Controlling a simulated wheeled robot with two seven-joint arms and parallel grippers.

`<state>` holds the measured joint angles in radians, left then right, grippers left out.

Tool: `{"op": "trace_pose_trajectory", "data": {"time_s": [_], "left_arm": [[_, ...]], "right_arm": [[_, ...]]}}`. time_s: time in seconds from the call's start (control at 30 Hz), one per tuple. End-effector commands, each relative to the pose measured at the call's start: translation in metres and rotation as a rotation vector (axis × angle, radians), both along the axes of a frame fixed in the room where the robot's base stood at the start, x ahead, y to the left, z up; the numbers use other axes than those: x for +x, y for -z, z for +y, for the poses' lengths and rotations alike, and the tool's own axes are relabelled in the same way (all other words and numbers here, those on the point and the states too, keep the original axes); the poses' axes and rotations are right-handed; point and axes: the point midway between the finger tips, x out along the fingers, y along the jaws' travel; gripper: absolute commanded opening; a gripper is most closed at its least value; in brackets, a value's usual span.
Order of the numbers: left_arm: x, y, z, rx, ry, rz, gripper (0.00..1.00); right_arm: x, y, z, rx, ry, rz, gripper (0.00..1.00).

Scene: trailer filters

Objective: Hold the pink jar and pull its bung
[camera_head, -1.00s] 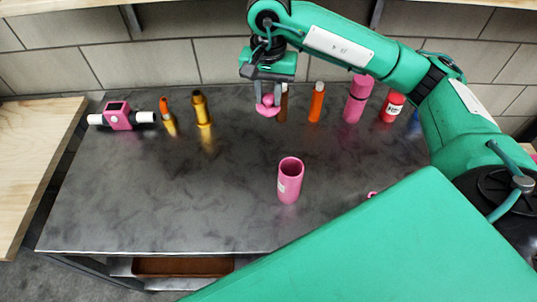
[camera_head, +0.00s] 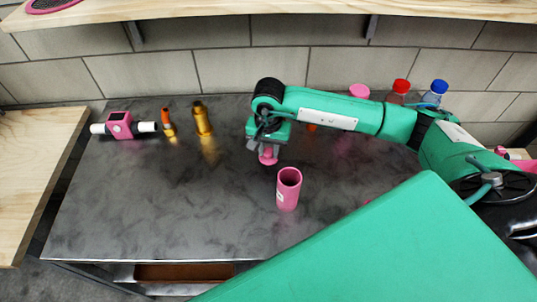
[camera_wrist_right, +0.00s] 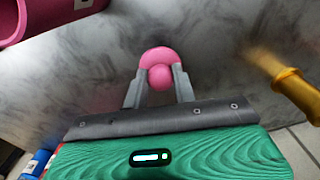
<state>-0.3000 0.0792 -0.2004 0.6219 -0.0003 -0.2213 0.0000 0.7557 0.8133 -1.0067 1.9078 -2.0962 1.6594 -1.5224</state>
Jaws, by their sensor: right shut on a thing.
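The pink jar (camera_head: 289,190) stands upright on the dark metal table, its open mouth showing. Part of it shows at the top left of the right wrist view (camera_wrist_right: 38,14). My right gripper (camera_head: 266,150) is shut on a pink bung (camera_head: 268,157), just behind and left of the jar and apart from it. In the right wrist view the rounded bung (camera_wrist_right: 158,58) sits between the two grey fingertips. I cannot tell whether the bung touches the table. My left gripper is not in view.
A pink device with white ends (camera_head: 120,126), an orange item (camera_head: 168,124) and a gold item (camera_head: 202,119) stand at the back left. Behind my right arm are a red-capped bottle (camera_head: 401,88), a blue-capped bottle (camera_head: 439,88) and partly hidden items. The table's left front (camera_head: 150,215) is clear.

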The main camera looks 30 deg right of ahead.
Motion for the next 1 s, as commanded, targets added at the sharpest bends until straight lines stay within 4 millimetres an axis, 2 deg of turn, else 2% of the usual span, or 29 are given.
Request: {"op": "trace_pose_trajectory", "data": {"time_s": [0.23, 0.63, 0.67, 0.73, 1.0], "left_arm": [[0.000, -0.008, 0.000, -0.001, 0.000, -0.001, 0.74], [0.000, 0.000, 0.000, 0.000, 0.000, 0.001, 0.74], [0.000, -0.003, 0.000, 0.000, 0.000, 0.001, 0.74], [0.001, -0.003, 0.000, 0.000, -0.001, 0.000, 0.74], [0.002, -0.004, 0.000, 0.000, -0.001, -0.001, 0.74]], "right_arm": [[-0.001, 0.034, 0.000, 0.000, 0.000, 0.004, 0.00], [0.000, 0.041, 0.000, -0.001, -0.001, 0.001, 0.00], [-0.001, 0.039, 0.000, -0.001, 0.000, 0.002, 0.33], [-0.001, 0.039, 0.000, -0.001, 0.000, 0.002, 0.47], [-0.001, 0.038, 0.000, -0.001, 0.000, 0.002, 0.49]]}}
